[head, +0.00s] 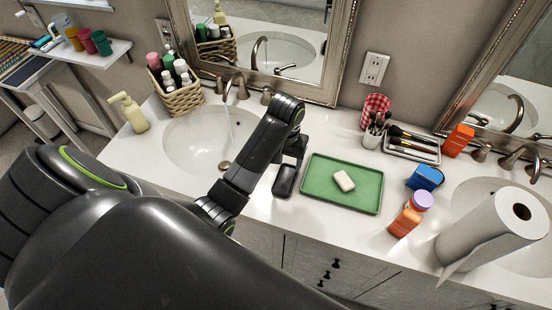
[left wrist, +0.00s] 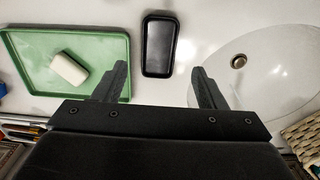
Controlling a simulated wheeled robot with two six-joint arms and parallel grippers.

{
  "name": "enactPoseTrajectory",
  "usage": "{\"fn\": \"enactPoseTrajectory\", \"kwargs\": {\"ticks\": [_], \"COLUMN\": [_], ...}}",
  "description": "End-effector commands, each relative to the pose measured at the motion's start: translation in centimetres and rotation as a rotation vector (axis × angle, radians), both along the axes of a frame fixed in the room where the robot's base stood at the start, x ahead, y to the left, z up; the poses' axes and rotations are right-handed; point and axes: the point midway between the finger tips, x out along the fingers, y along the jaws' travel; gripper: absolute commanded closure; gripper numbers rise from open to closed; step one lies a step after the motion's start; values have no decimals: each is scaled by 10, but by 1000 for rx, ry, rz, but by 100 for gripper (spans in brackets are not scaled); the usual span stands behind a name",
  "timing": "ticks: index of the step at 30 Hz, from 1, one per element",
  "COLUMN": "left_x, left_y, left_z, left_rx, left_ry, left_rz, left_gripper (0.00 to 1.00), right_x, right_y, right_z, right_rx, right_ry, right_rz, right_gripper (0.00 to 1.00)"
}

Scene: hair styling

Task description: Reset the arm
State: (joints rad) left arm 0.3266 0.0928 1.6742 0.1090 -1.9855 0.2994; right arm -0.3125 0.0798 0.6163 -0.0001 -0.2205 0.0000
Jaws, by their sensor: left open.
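My left arm comes in from the left in the head view and reaches over the counter. My left gripper (head: 292,149) is beside the left sink, above a small black dish (head: 285,182). In the left wrist view my left gripper (left wrist: 161,88) has its two fingers spread wide with nothing between them. The black dish (left wrist: 159,44) lies empty just beyond the fingertips, apart from them. My right gripper is not in view.
A green tray (head: 318,192) with a white soap bar (head: 344,181) lies right of the dish. Water runs into the left sink (head: 190,143). A basket (head: 180,100), soap pump (head: 130,114), orange bottle (head: 409,216) and paper roll (head: 490,235) stand around.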

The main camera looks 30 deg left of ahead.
Motion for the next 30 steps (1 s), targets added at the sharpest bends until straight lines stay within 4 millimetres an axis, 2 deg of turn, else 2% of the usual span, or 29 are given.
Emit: {"fn": "enactPoseTrajectory", "kwargs": {"ticks": [9,22,26,30], "left_x": [6,3,-15,-58], "left_y": [-1,0,6,21], "left_z": [8,6,-5,-22], "left_rx": [0,0,5,19], "left_ry": [0,-2,-22,-72], "left_rz": [-2,-2,-7,-24], "left_gripper": [35,35,35,35], "right_x": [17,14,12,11], "right_y": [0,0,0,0], "right_z": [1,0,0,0], "right_rx": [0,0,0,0], "right_ry": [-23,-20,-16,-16], "right_rz": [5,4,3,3], "right_gripper": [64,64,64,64]}}
